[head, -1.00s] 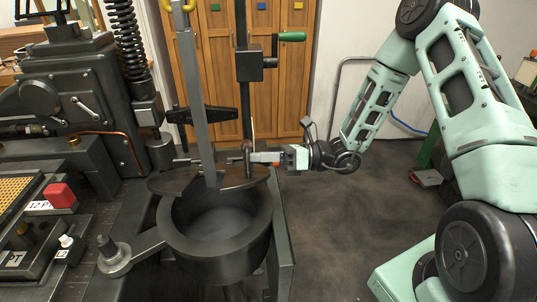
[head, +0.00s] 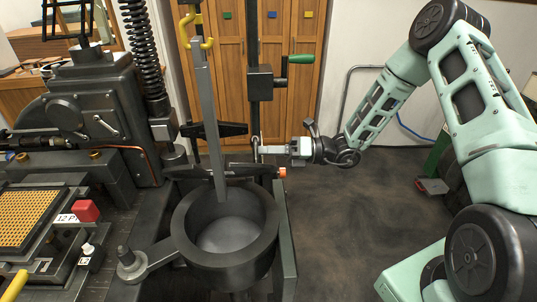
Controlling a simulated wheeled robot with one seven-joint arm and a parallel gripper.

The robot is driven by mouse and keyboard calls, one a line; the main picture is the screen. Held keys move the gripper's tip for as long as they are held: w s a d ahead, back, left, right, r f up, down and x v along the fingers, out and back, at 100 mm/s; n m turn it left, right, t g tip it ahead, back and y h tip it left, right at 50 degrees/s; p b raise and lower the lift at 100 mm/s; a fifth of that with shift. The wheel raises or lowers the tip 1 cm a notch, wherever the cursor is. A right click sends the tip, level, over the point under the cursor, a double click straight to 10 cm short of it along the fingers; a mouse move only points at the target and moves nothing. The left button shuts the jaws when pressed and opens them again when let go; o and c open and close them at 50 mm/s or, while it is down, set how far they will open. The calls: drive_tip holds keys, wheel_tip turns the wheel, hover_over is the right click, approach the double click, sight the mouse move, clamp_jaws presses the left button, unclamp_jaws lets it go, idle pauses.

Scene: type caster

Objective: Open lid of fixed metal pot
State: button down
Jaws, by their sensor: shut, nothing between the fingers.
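The dark metal pot (head: 260,255) stands fixed at the centre of the head view, and its round mouth is open to view. The dark lid (head: 240,181) is raised at the pot's far rim and shows only as a narrow band, partly hidden by a grey upright bar. My gripper (head: 262,150) is shut and empty above and behind the lid, coming in from the right. Its fingertips are close to a thin upright metal piece; I cannot tell whether they touch it.
The grey bar (head: 211,120) hangs from a yellow hook (head: 208,44) down into the pot's mouth. Black machinery (head: 85,115) fills the left. A post with a green handle (head: 301,59) stands behind. Open floor (head: 345,220) lies right of the pot.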

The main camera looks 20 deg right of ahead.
drive_tip(key=w+d+r+m+p, duration=0.1)
drive_tip(key=w+d+r+m, duration=0.1)
drive_tip(key=w, duration=0.4)
drive_tip(key=shift+r+p, duration=0.3)
drive_tip(key=shift+p, duration=0.1)
